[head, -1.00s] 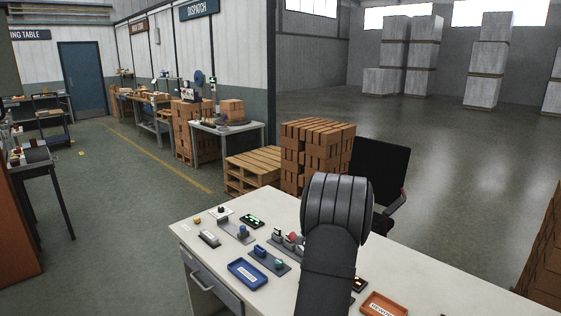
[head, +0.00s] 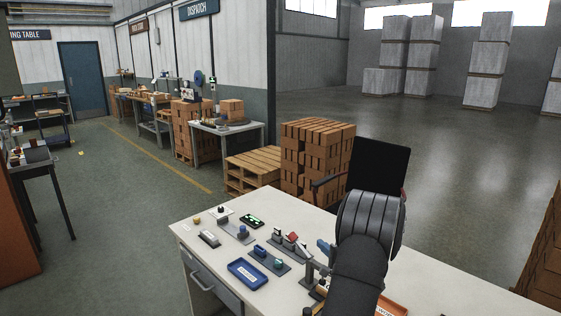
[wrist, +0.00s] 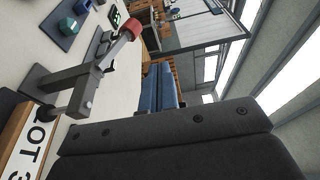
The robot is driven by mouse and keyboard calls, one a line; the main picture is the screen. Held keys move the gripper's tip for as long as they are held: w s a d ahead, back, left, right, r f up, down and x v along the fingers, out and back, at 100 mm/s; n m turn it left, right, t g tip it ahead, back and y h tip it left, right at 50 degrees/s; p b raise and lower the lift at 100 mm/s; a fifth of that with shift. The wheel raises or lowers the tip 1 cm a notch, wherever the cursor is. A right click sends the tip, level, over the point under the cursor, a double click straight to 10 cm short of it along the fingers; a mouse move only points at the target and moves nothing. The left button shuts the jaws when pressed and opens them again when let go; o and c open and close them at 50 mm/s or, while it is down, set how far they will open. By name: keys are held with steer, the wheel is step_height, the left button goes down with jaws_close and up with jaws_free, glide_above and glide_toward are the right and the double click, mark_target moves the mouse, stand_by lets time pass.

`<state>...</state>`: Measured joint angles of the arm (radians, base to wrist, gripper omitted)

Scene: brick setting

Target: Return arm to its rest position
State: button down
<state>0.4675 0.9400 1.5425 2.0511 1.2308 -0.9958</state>
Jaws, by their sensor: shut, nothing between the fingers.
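My gripper (wrist: 160,88) shows in the wrist view as two blue fingers side by side, shut and empty, beyond the dark grey wrist housing. They point past the table toward the hall. In the head view my arm reaches up from the bottom edge over the right part of the white table (head: 215,252). My thick ribbed dark joint stands in front of the chair. My arm hides most of the gripper there; a small blue part shows just left of it, but I cannot tell for certain whether it is a finger.
A grey fixture (head: 312,270) stands close left of my arm; it shows in the wrist view (wrist: 75,85) too. A blue tray (head: 248,286), an orange tray (head: 391,309) and several small parts lie on the table. A black chair (head: 378,170) stands behind.

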steer(key=v, duration=1)
steer(key=shift+s+d, duration=0.2)
steer(key=shift+s, duration=0.1)
